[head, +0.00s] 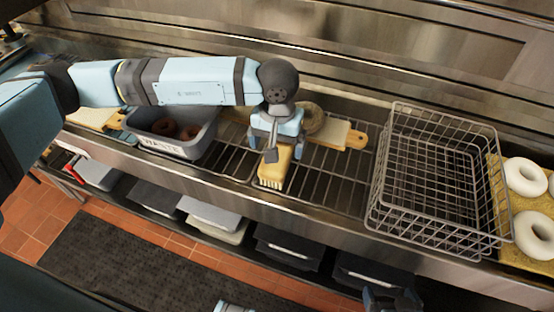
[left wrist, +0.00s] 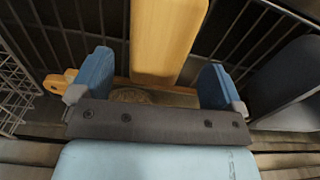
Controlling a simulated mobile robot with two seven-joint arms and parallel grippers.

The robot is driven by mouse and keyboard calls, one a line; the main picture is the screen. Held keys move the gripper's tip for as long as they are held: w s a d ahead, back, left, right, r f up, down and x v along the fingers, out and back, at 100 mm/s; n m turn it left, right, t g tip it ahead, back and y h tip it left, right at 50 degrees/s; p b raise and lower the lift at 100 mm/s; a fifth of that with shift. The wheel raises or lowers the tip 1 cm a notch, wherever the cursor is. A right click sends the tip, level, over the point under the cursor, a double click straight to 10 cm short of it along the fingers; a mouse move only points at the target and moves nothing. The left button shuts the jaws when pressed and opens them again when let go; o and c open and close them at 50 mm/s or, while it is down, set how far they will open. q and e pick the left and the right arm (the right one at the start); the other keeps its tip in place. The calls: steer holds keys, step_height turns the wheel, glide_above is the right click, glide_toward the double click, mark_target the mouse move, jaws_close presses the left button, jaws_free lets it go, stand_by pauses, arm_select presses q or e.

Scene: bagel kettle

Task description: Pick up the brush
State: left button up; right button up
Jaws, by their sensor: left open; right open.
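The brush (head: 270,168) has a yellow wooden body and pale bristles and lies on the wire rack (head: 325,185), bristles toward the front. My left gripper (head: 275,143) is open above its rear end. In the left wrist view, the brush (left wrist: 168,40) lies between the open blue fingers of my left gripper (left wrist: 157,82), with a gap on each side. The gripper hides part of the brush in the head view. My right gripper (head: 392,298) shows partly at the bottom edge, away from the brush.
A grey bin (head: 170,142) with dark bagels stands left of the brush. A wire basket (head: 435,180) stands to the right, beside a tray (head: 520,257) with pale bagels. A board with a wooden handle (head: 355,140) lies behind the brush. Several dark containers sit on a lower shelf.

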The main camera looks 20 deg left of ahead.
arm_select(q)
step_height(320, 180, down, 5)
steer(key=shift+r+p, duration=0.1)
steer(key=shift+p, duration=0.2)
steer(key=c, duration=1)
steer(key=shift+c, duration=0.2)
step_height(320, 180, up, 20)
steer(key=b, duration=0.1)
steer(key=shift+d, duration=0.1)
